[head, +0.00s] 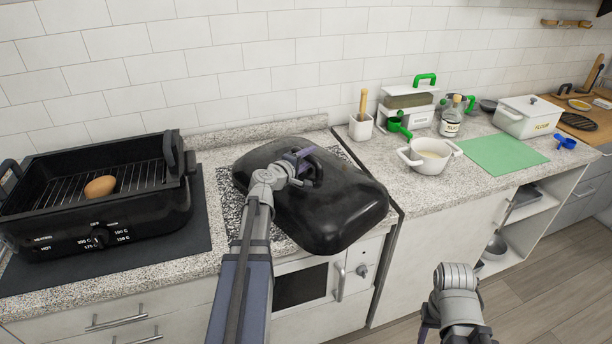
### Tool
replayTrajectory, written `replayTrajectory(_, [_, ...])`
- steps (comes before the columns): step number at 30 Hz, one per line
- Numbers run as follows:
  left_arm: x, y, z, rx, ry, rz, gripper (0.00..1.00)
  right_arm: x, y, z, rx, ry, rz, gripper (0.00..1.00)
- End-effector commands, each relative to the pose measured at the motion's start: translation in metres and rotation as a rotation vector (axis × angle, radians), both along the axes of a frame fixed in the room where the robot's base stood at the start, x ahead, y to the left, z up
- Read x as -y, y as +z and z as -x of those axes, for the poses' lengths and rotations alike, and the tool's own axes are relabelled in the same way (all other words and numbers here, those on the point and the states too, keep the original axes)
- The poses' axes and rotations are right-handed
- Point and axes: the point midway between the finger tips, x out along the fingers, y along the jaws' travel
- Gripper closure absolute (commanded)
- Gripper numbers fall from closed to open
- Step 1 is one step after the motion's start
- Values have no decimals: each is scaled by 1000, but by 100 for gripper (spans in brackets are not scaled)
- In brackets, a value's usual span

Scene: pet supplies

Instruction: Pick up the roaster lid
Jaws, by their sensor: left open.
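The roaster lid (335,215) is a large black, glossy, domed cover. It lies on the stove top in the middle of the head view, its near right corner reaching the counter's front edge. A dark handle stands on its top. My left gripper (305,165) is open at this handle, above the lid's top. Its fingers are small and dark against the handle, so I cannot tell whether they touch it. My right gripper (428,322) shows only in part at the bottom right, low in front of the cabinets and away from the lid.
A black roaster base (95,215) with a rack and a brown egg (100,187) stands at the left on a dark mat. Right of the lid are a white pot (428,157), a utensil holder (360,127), a bottle (451,120), a green mat (503,155) and a flour box (527,118).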

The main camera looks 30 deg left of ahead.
Motion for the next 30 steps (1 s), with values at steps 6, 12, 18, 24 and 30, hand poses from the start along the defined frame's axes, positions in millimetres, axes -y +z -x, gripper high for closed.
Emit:
replayTrajectory(6, [-1, -7, -30, 0, 0, -1, 54, 0, -7, 0, 0, 0, 0, 50])
replayTrajectory(12, [0, -6, -29, 0, 1, 0, 54, 0, -6, 0, 0, 0, 0, 50])
replayTrajectory(18, [0, -6, -29, 0, 1, 0, 76, 0, -6, 0, 0, 0, 0, 50])
replayTrajectory(24, [0, -6, -29, 0, 1, 0, 98, 0, -6, 0, 0, 0, 0, 50])
replayTrajectory(30, [0, -6, -29, 0, 0, 0, 100, 0, -6, 0, 0, 0, 0, 50])
